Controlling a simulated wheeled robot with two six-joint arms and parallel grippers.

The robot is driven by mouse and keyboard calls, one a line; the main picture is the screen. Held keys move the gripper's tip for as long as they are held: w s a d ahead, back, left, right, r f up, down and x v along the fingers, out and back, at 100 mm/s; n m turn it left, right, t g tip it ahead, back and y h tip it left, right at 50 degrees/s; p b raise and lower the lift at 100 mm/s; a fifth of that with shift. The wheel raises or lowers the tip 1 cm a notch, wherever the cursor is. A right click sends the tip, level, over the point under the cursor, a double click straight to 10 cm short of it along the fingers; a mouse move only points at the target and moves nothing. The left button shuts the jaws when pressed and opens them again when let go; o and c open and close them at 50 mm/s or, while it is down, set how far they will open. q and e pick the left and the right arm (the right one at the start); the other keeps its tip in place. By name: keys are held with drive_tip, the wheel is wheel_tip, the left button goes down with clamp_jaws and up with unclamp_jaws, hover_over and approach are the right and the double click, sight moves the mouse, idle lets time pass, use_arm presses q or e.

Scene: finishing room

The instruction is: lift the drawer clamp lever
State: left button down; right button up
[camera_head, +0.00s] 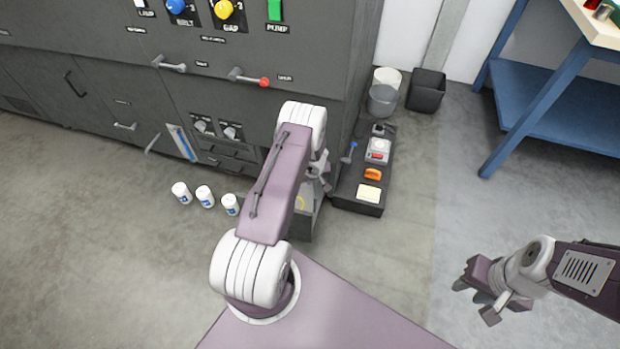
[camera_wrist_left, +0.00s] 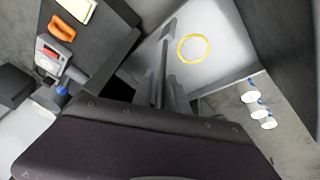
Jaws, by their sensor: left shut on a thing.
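My left gripper (camera_head: 318,184) reaches down at the open drawer (camera_head: 302,226) low on the grey cabinet, and my forearm hides much of it. In the left wrist view the drawer's pale floor (camera_wrist_left: 215,62) shows a yellow ring. A thin grey bar, which looks like the drawer clamp lever (camera_wrist_left: 163,65), stands in front of my left gripper (camera_wrist_left: 172,92). The gripper is shut on it, though the contact is hard to see. My right gripper (camera_head: 478,296) is open and empty above bare floor at the lower right.
Several white bottles (camera_head: 204,196) stand on the floor left of the drawer. A dark tray (camera_head: 345,198) with a switch box and an orange item lies at its right. Bins (camera_head: 426,91) and a blue bench (camera_head: 565,110) stand farther back. The floor between is clear.

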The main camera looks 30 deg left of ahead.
use_arm(q)
drive_tip(key=shift+d, duration=0.2)
idle(0.4)
drive_tip(key=c, duration=1.4)
unclamp_jaws()
drive_tip(key=shift+c, duration=0.2)
drive_tip(key=p+v, duration=0.3)
drive_tip(key=v, duration=0.6)
drive_tip(key=shift+w+d, duration=0.1)
drive_tip(key=shift+d, duration=0.05)
